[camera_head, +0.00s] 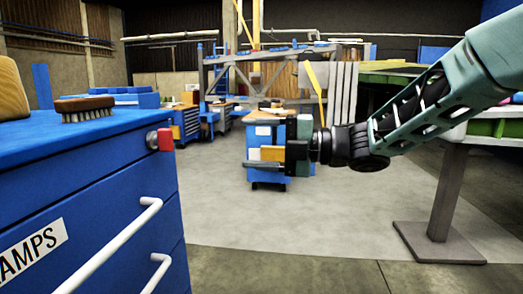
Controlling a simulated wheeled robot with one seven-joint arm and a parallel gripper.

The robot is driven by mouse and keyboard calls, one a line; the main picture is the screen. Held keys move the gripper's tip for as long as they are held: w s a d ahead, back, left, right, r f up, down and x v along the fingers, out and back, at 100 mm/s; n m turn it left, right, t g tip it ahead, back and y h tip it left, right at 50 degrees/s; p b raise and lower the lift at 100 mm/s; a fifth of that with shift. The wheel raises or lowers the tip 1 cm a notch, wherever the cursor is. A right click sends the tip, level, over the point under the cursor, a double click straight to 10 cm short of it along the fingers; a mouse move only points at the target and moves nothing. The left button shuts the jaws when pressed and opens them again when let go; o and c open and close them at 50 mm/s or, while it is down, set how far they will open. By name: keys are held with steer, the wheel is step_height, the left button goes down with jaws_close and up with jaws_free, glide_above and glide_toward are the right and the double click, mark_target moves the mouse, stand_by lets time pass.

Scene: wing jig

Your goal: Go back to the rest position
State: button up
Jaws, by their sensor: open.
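My gripper (268,158) is near the middle of the view, at the end of my green and black arm, which reaches in from the upper right. It points left and is held in the air over the open floor. Its jaws are open, and I see nothing held between them. It is clear of the blue cabinet to its left. A distant blue cart behind it partly blends with its outline.
A blue drawer cabinet (90,175) with white handles fills the left. A grey post on a base plate (438,243) stands at right. The middle floor (290,220) is clear.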

steer(key=s+d+f+m+t+h, duration=0.3)
steer(key=s+d+f+m+h, duration=0.25)
steer(key=m, duration=0.45)
steer(key=s+d+f+m+t+h, duration=0.2)
steer(key=s+d+f+m+h, duration=0.15)
steer(key=f+m+h, duration=0.55)
steer(key=s+d+f+m+g+h, duration=0.1)
steer(key=s+d+f+m+g, duration=0.15)
steer(key=s, duration=0.45)
steer(key=s+d+f+m+g+h, duration=0.1)
steer(key=s+d+f+m+g, duration=0.2)
steer(key=s, duration=0.4)
steer(key=s+d+f+m+g+h, duration=0.1)
steer(key=s+d+m+g, duration=0.2)
steer(key=s, duration=0.4)
step_height(320, 180, up, 23)
steer(key=t+p, duration=0.1)
steer(key=p, duration=2.3)
steer(key=shift+w+d+r+t, duration=0.2)
steer(key=shift+w+d+t, duration=0.15)
steer(key=shift+w+d, duration=0.05)
